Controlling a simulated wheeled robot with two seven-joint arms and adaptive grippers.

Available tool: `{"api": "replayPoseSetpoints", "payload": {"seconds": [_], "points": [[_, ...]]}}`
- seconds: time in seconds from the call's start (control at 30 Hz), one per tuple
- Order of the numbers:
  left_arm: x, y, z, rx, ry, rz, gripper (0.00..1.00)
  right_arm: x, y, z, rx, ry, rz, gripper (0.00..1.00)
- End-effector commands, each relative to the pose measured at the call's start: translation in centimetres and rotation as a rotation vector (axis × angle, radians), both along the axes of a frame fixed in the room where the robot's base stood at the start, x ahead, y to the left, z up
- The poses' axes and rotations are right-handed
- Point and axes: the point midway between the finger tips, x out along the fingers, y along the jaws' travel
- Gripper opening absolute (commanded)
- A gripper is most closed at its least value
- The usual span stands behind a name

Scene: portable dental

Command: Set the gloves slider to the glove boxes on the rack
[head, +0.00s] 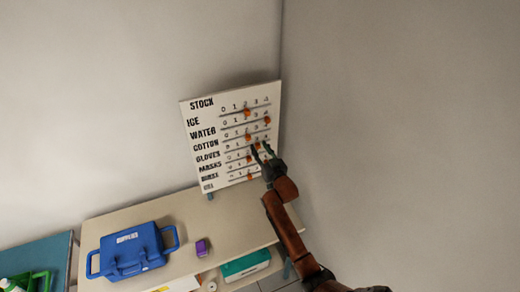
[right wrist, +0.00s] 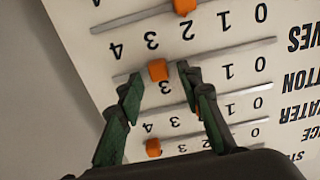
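The white stock board (head: 190,125) stands at the back of the table with several labelled rows and orange sliders. The gloves slider (right wrist: 158,70) is an orange block on its grey track, beside the numeral 3 in the upside-down right wrist view. My right gripper (right wrist: 160,76) is open, with one finger on each side of this slider. A small gap shows on the right; contact on the left is unclear. In the head view the right gripper (head: 260,148) reaches the board's right part. My left gripper is out of view. No glove boxes can be made out.
A blue case (head: 135,252) and a small purple box (head: 202,248) are on the beige table (head: 165,212). A wall rises close to the board's right.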

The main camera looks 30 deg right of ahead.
Motion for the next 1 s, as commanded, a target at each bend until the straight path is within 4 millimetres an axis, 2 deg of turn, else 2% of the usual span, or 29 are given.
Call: {"api": "replayPoseSetpoints", "payload": {"seconds": [0.1, 0.27, 0.7, 0.8, 1.0], "points": [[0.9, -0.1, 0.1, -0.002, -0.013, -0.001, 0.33, -0.1, 0.0, 0.0, 0.0, 0.001, 0.0, 0.33], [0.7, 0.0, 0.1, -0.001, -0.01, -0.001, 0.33, -1.4, 0.1, -0.2, -0.001, 0.002, 0.0, 0.33], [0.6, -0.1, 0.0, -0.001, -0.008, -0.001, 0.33, -9.9, 0.7, -0.1, 0.0, 0.002, 0.0, 0.33], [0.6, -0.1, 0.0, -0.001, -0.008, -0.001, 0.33, -11.1, 0.8, -0.1, 0.0, 0.001, 0.0, 0.33], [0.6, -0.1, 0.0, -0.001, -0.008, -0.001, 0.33, -12.0, 0.9, 0.0, 0.0, 0.0, 0.0, 0.33]]}}
